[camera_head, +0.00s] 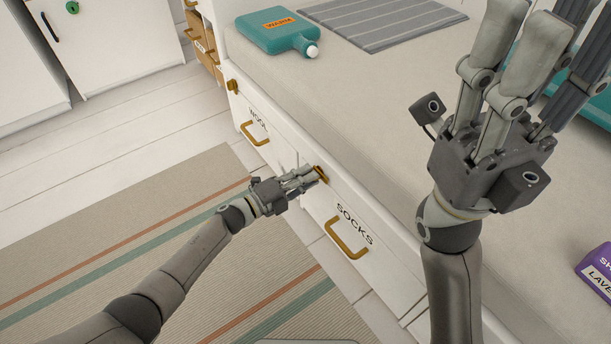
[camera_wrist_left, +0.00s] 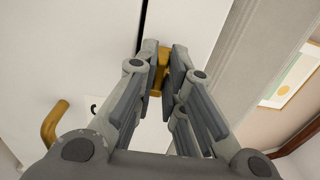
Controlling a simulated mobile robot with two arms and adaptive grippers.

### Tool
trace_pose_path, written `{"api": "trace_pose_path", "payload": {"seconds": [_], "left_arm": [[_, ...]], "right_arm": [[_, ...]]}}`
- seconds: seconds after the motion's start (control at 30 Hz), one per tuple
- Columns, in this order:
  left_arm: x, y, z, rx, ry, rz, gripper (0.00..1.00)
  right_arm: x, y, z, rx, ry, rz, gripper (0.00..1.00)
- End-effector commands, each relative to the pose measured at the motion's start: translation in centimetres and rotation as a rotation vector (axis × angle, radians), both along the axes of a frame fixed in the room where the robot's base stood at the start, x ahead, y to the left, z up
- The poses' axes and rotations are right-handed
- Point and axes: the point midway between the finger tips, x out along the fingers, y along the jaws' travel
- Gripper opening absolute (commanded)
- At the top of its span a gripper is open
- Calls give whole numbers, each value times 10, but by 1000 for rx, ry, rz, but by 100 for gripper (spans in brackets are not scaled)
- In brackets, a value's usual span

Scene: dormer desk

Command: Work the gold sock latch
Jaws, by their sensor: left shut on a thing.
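The gold sock latch (camera_head: 320,173) sits at the upper left of the white drawer front marked SOCKS (camera_head: 355,224). My left gripper (camera_head: 306,180) reaches it from the left, and its fingers are shut on the latch. In the left wrist view the latch (camera_wrist_left: 161,63) shows as a gold piece between the fingertips (camera_wrist_left: 161,70), partly hidden by them. A gold drawer handle (camera_head: 347,240) lies below the latch; a gold handle also shows in the left wrist view (camera_wrist_left: 53,124). My right gripper (camera_head: 535,65) is raised, empty as far as visible, with its tips cut off.
Another drawer marked WOOL (camera_head: 257,119) with a gold handle (camera_head: 254,133) and its own gold latch (camera_head: 232,86) is farther left. A teal WARM bottle (camera_head: 277,32), a grey striped mat (camera_head: 370,22) and a purple item (camera_head: 600,268) lie on the pale top surface. The rug (camera_head: 130,210) is clear.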

Motion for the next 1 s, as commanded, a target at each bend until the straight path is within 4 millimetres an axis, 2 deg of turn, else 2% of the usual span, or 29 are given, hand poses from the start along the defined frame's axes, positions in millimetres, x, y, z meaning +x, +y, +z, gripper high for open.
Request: {"api": "trace_pose_path", "payload": {"seconds": [0.4, 0.43, 0.57, 0.87, 1.0], "left_arm": [[0, 1, -1, -5, 9, 3, 0], [0, 1, -1, -4, 8, 3, 14], [0, 1, -1, -4, 7, 3, 31], [0, 1, 0, -4, 6, 1, 32], [-5, 8, -1, -2, 6, 2, 32]], "right_arm": [[1, -1, -1, 6, 5, 1, 41], [1, -1, -1, 7, 4, 1, 41], [1, -1, 0, 8, 2, 1, 41], [0, -1, 2, 8, -5, 0, 41], [0, -1, 1, 8, -4, 0, 41]]}}
